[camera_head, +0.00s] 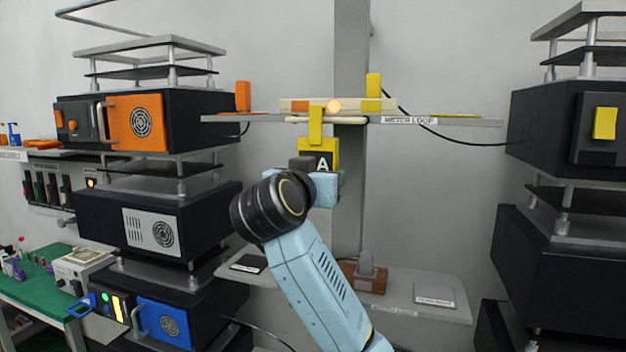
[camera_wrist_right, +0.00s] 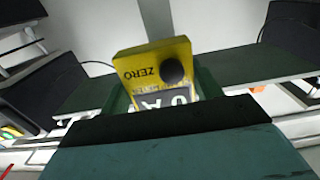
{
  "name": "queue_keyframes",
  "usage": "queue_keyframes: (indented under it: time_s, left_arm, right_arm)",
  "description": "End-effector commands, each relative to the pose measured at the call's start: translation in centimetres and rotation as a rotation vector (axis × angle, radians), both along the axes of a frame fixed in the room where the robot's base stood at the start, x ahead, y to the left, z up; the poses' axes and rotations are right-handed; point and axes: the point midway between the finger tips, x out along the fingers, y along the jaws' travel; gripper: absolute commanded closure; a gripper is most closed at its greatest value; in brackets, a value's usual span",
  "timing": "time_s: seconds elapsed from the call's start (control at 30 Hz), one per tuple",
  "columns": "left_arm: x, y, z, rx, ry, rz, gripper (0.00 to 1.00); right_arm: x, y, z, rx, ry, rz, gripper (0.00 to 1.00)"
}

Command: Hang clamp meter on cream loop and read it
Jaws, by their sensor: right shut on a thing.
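The clamp meter (camera_head: 322,146) is yellow with a dark face marked "A" and a yellow clamp jaw (camera_head: 316,128) on top. It is upright just below the shelf labelled "METER LOOP". The cream loop (camera_head: 345,120) runs along the shelf's front edge. The yellow jaw overlaps the cream line in the picture; I cannot tell whether it encloses it. My right gripper (camera_head: 317,180) is shut on the meter's lower part. In the right wrist view, the meter (camera_wrist_right: 155,62) sits between the fingers, showing "ZERO", a black knob and a partly hidden display. My left gripper is out of view.
The grey shelf (camera_head: 470,122) carries yellow and orange blocks and a glowing round light (camera_head: 334,106). A grey post (camera_head: 350,60) stands behind. A lower shelf (camera_head: 400,295) holds a wooden stand (camera_head: 364,276). Dark equipment racks stand left (camera_head: 200,105) and right (camera_head: 548,130).

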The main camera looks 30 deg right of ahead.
Motion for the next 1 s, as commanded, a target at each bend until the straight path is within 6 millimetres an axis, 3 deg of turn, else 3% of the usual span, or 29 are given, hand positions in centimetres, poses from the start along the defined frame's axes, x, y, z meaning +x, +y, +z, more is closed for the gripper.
queue_keyframes:
  time_s: [0.37, 0.9, 0.93, 1.0]
  left_arm:
    - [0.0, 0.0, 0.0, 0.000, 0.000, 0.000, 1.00]
    - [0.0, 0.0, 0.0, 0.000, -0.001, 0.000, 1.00]
    - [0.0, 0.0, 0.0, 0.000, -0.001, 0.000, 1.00]
    - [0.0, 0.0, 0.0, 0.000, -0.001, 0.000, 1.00]
  right_arm:
    - [1.8, -2.2, 0.1, 0.000, -0.001, 0.000, 0.65]
    - [1.7, -2.1, -0.9, -0.001, -0.002, 0.000, 0.65]
    - [1.7, -2.1, -0.9, -0.001, -0.002, 0.000, 0.35]
    - [1.7, -2.1, -0.9, -0.001, -0.002, 0.001, 0.26]
